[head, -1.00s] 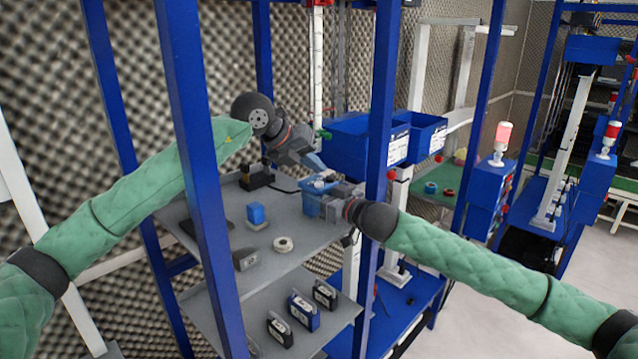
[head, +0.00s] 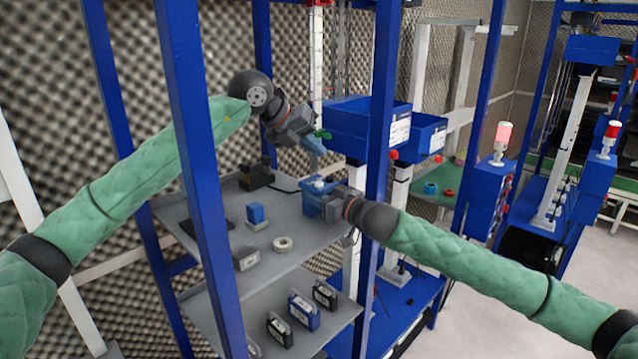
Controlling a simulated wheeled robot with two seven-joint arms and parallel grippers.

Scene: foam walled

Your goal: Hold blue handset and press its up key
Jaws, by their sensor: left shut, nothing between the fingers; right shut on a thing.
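The blue handset (head: 311,206) is above the grey upper shelf, near its right side. My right gripper (head: 326,200) comes in from the right and is shut on it. The handset's top shows a pale patch; its keys are too small to make out. My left gripper (head: 317,146) is shut and empty, above the handset and apart from it, with its fingers pointing down to the right.
The grey upper shelf (head: 300,262) bears a small blue block (head: 256,214), a white ring (head: 283,244) and a black device (head: 256,177). Blue rack posts (head: 376,130) stand close to both arms. Blue bins (head: 366,124) are behind the grippers.

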